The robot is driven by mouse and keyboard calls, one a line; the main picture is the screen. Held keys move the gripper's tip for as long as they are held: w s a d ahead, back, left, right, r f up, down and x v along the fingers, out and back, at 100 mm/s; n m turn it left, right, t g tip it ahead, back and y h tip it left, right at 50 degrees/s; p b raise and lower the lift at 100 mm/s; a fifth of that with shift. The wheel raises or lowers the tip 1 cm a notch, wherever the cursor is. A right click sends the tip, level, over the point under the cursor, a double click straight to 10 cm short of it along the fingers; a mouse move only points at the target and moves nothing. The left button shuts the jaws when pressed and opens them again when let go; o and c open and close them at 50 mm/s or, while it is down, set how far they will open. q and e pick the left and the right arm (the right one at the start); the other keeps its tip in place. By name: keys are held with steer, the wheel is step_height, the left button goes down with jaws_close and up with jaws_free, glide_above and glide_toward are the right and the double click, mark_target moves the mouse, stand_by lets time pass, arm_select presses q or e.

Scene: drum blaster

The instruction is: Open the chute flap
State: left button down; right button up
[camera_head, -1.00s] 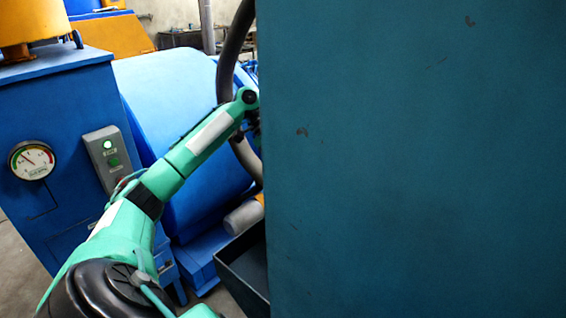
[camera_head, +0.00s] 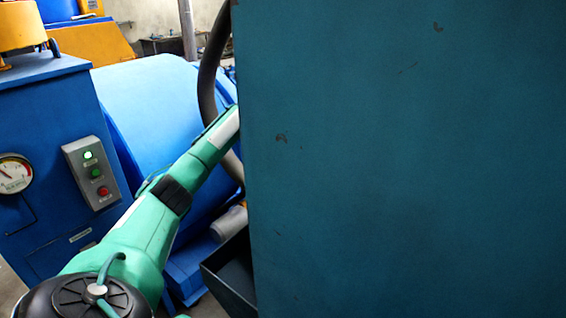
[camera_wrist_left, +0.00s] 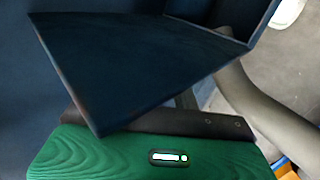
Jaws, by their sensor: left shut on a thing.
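The chute flap appears in the left wrist view as a dark blue plate (camera_wrist_left: 140,65) with a worn near edge, tilted across the upper middle. My left gripper (camera_wrist_left: 150,123) shows its green body and black jaw base just below the plate. Its fingertips are hidden behind the plate. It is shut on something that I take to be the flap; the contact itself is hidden. In the head view my green left arm reaches behind the left edge of a large teal cabinet (camera_head: 400,160), which hides the gripper and flap. My right gripper is not in view.
A dark open tray (camera_head: 228,275) juts from the cabinet's lower left. A thick dark hose (camera_head: 208,85) runs close beside my arm. Behind stand a blue drum (camera_head: 150,95) and a blue machine with a gauge (camera_head: 14,173) and a button box (camera_head: 92,172).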

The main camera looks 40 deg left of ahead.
arm_select(q)
steer(key=shift+f, duration=0.1)
steer(key=c, duration=1.1)
jaws_free()
steer(key=v, duration=1.2)
steer(key=shift+w, duration=0.15)
